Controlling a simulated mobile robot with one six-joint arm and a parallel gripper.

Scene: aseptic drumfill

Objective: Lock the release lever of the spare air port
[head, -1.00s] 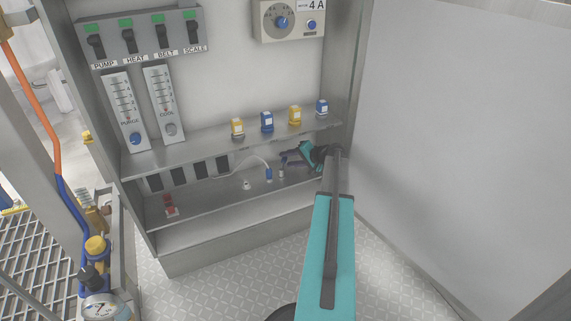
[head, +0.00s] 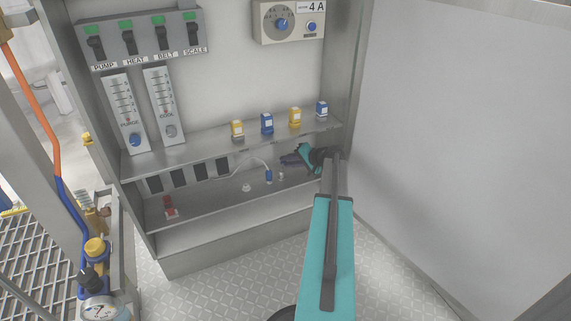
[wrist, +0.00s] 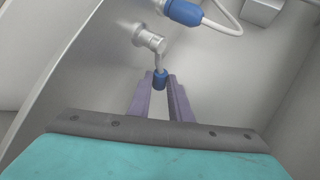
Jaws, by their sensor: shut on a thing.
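The spare air port (wrist: 150,40) is a short metal stub on the cabinet wall in the wrist view. Its release lever (wrist: 158,62) is a thin metal arm that runs from the stub to a blue tip (wrist: 160,80). My gripper (wrist: 161,82) has its two purple fingers on either side of the blue tip, shut on it. In the head view my gripper (head: 288,160) is under the shelf at the right, and the port (head: 281,176) is a small pale fitting just below it. The lever cannot be made out there.
A blue connector (head: 268,176) with a white hose (head: 256,160) is just left of the port; it also shows in the wrist view (wrist: 183,11). A white fitting (head: 246,187) and a red part (head: 169,209) sit farther left. The shelf (head: 205,145) with small bottles is overhead.

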